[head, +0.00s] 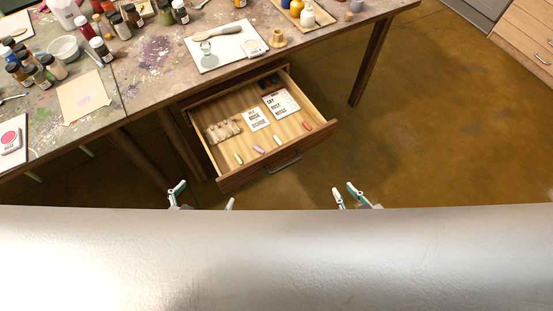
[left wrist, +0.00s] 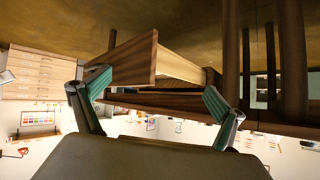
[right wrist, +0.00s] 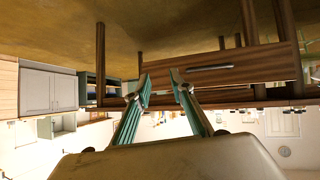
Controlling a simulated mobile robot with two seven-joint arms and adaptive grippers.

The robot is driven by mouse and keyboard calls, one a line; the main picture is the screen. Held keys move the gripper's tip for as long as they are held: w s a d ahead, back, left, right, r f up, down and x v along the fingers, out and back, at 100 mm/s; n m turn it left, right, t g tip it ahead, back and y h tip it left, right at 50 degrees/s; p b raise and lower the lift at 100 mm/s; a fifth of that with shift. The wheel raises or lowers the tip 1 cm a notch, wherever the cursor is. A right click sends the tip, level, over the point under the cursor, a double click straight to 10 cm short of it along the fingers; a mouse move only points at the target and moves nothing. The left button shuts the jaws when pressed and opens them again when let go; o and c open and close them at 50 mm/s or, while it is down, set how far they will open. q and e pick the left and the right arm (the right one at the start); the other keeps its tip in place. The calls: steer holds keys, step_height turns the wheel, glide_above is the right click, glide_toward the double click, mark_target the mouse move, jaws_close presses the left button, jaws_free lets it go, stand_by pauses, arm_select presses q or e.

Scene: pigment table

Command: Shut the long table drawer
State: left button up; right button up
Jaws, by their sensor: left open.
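The long table drawer (head: 232,183) is pulled well out from under the paint-stained table, and its inside shows in the head view. Its front has a dark bar handle (head: 285,163), which also shows in the right wrist view (right wrist: 210,68). My left gripper (head: 203,194) is wide open and empty, apart from the drawer and near its left front corner. In the left wrist view the drawer's wooden front (left wrist: 135,62) shows beyond the fingers. My right gripper (head: 345,188) is partly open and empty, in front of the drawer's right end and apart from the handle.
The drawer holds printed cards (head: 282,103), a bundle (head: 222,131) and several coloured sticks. The table (head: 150,85) carries bottles and a white tray (head: 225,62). A table leg (head: 370,65) stands right of the drawer. The brown floor (head: 440,130) is clear to the right.

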steer(key=shift+w+d, duration=0.3)
steer(key=shift+d, duration=0.05)
jaws_close()
steer(key=w+d+r+n+t+y+b, duration=0.2)
steer(key=w+r+n+t+y+b, duration=0.15)
steer(key=w+n+b, duration=0.35)
steer(key=w+d+r+n+t+y+b, duration=0.3)
steer(key=w+r+n, duration=0.15)
steer(key=w, duration=0.45)
steer(key=n+g+y+b, duration=0.85)
steer(key=n+g, duration=0.45)
steer(key=n, duration=0.4)
glide_toward(313, 134)
steer(key=s+a, duration=0.2)
steer(key=a, duration=0.2)
steer(key=w, duration=0.1)
steer(key=w+a, duration=0.1)
steer(key=w+b, duration=0.1)
steer(key=shift+a+r, duration=0.15)
steer(key=shift+a, duration=0.15)
arm_select(q)
step_height(313, 134, down, 9)
steer(key=w+d, duration=0.1)
steer(key=d, duration=0.2)
steer(key=shift+h, duration=0.4)
